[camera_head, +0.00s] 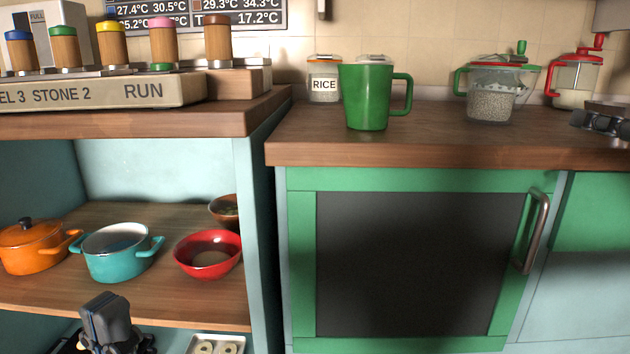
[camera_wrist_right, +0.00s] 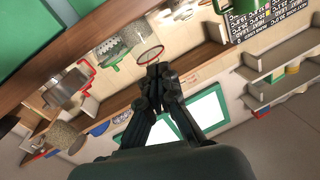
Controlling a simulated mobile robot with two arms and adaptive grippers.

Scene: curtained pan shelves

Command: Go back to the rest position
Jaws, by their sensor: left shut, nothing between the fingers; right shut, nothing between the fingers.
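My left gripper (camera_head: 106,318) is at the bottom left of the head view, in front of the pan shelf. It is shut and nothing shows in it. My right gripper (camera_head: 600,121) is at the right edge of the head view, partly cut off, above the counter's front edge. In the right wrist view its fingers (camera_wrist_right: 156,82) are together with nothing between them.
A teal pot (camera_head: 116,262), orange pot (camera_head: 30,257) and red bowl (camera_head: 208,266) stand on the open shelf (camera_head: 140,292). A green mug (camera_head: 366,95), rice jar (camera_head: 324,93) and lidded jars stand on the counter (camera_head: 430,148). A green-framed door (camera_head: 300,270) is below.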

